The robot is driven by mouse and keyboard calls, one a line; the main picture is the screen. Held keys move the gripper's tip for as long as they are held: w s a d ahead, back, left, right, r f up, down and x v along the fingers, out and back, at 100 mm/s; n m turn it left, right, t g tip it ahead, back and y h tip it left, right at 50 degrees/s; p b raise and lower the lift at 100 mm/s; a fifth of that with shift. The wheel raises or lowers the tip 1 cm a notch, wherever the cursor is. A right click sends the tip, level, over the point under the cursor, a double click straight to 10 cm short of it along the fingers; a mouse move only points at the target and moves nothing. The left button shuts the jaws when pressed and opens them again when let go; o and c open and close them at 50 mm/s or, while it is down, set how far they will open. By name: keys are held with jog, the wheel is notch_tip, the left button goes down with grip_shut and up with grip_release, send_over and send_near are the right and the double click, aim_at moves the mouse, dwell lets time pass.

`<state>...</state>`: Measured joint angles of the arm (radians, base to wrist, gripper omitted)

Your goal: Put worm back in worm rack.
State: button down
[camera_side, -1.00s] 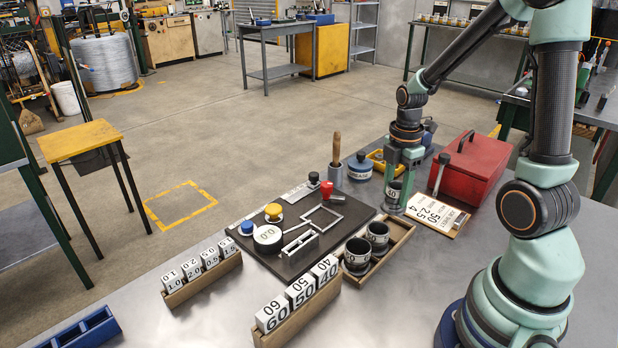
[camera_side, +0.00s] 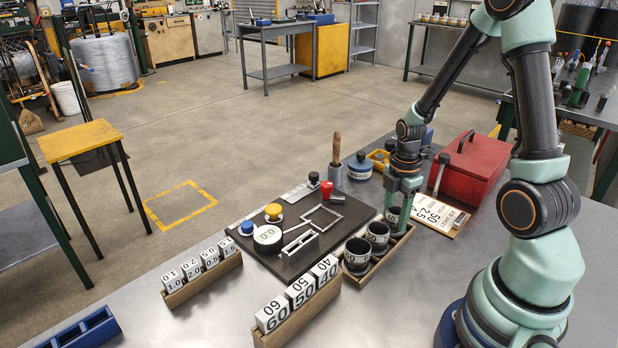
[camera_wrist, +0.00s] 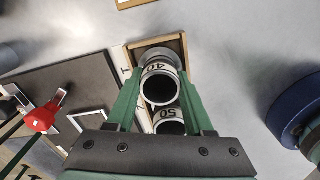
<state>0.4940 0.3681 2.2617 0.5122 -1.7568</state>
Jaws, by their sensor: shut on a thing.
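My gripper (camera_side: 399,208) is shut on a dark worm with a white band (camera_side: 392,215). In the wrist view the band reads 40 (camera_wrist: 158,70), and the worm sits between the green fingers. The wooden worm rack (camera_side: 396,251) lies below, and its far end (camera_wrist: 184,48) surrounds the held worm in the wrist view. The held worm looks upright at the far end of the rack; I cannot tell whether it touches the floor of the rack. Two other worms, a middle one (camera_side: 377,234) and a near one (camera_side: 357,254), stand in the rack.
A dark board (camera_side: 284,268) with a dial gauge (camera_side: 267,236) and red knob (camera_side: 327,189) lies left of the rack. A number card (camera_side: 437,212) and red toolbox (camera_side: 472,172) are to the right. Labelled block racks (camera_side: 300,303) stand in front. Bare table lies right of the rack.

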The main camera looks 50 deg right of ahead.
jog(key=shift+f, duration=0.15)
jog(key=shift+c, duration=1)
grip_release()
notch_tip(320, 180, up, 12)
jog(key=a+r+m+t, duration=0.5)
jog(key=a+r+m, duration=0.5)
jog(key=a+m, duration=0.4)
jog(key=shift+a+r+t, duration=0.15)
jog(key=shift+a+t, duration=0.15)
jog(key=shift+a, duration=0.35)
